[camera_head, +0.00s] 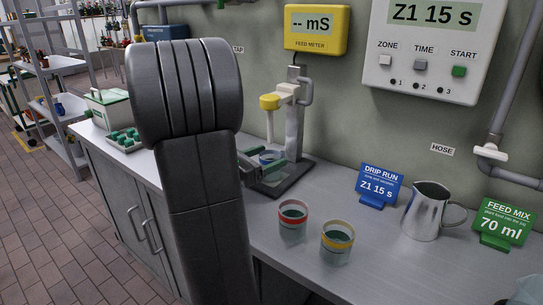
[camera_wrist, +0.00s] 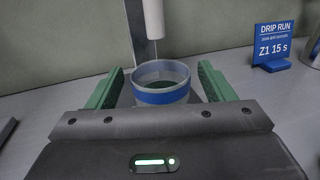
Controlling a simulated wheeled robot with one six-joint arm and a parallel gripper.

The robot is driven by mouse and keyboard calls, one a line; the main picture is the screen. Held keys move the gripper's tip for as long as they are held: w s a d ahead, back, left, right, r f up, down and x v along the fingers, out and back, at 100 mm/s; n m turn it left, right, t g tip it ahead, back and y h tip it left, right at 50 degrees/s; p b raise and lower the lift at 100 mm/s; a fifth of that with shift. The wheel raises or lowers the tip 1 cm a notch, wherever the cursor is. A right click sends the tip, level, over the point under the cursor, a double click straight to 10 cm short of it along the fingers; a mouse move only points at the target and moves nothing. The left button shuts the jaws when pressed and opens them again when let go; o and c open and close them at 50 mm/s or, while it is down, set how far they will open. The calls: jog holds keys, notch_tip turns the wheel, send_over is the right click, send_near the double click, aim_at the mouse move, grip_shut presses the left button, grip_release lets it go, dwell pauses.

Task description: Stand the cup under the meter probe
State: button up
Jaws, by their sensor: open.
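A clear cup with a blue band (camera_wrist: 162,97) stands between the two green fingers of my gripper (camera_wrist: 160,95) in the wrist view. The fingers are open, with a gap on each side of the cup. The white meter probe (camera_wrist: 153,20) hangs just above and behind the cup's rim in that view. In the head view the blue-banded cup (camera_head: 270,157) is on the dark base of the meter stand (camera_head: 293,178), partly hidden by my arm. The yellow-topped probe (camera_head: 270,120) hangs above it. The feed meter (camera_head: 316,30) reads "-- mS".
A red-banded cup (camera_head: 292,221) and a yellow-banded cup (camera_head: 337,242) stand on the counter front. A metal jug (camera_head: 425,212), a blue DRIP RUN sign (camera_head: 379,186) and a green FEED MIX sign (camera_head: 503,222) stand to the right. Bare counter (camera_head: 400,265) lies between them and the front edge.

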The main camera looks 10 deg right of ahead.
jog(key=v, duration=1)
jog(key=shift+a+b, duration=0.1)
jog(key=shift+b, duration=0.2)
